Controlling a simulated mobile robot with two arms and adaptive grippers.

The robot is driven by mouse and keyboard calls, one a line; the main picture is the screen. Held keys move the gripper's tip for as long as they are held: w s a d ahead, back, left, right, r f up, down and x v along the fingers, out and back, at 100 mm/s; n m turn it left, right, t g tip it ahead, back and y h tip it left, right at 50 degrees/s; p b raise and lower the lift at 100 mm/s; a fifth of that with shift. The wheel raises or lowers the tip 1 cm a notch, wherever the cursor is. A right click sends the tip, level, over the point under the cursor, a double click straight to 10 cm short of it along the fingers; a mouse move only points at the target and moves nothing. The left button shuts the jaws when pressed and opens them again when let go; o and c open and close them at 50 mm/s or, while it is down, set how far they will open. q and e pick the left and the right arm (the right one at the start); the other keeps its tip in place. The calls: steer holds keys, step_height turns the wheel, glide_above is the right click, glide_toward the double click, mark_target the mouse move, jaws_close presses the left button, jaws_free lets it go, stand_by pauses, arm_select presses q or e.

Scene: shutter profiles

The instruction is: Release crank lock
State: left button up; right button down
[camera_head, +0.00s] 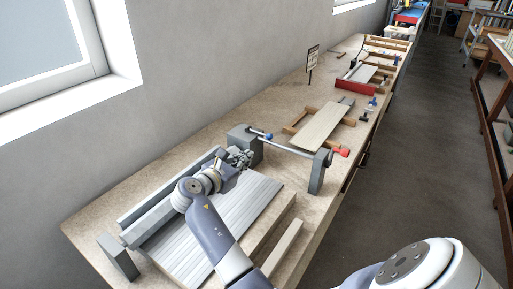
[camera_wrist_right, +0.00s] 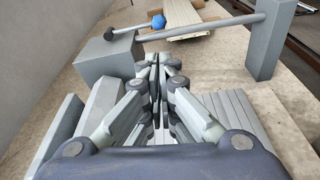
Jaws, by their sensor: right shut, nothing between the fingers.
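A grey bar (camera_head: 288,148) runs from a grey block (camera_head: 246,145) to a grey post (camera_head: 318,174). A lever with a blue knob (camera_head: 267,136) is at the block, and a red handle (camera_head: 341,153) is at the post. I cannot tell which part is the crank lock. My right gripper (camera_head: 246,157) is at the near side of the block, shut and empty. In the right wrist view the shut fingers (camera_wrist_right: 155,72) point toward the bar, with the block (camera_wrist_right: 108,55) to their left and the blue knob (camera_wrist_right: 158,21) beyond. My left gripper is not in view.
Grey ribbed slats (camera_head: 225,225) lie below my right arm, with a long grey profile (camera_head: 165,215) along the wall side. A wooden board (camera_head: 322,126) lies beyond the bar, and a red tray (camera_head: 355,87) farther back. The bench's right edge borders open floor.

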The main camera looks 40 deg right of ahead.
mark_target(260, 133)
steer(key=shift+d, duration=0.1)
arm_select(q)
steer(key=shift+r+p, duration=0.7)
arm_select(e)
steer(key=x, duration=0.9)
steer(key=shift+d, duration=0.35)
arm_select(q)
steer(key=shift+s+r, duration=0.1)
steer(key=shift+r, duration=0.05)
arm_select(e)
steer(key=shift+w+f, duration=0.1)
steer(key=shift+w, duration=0.05)
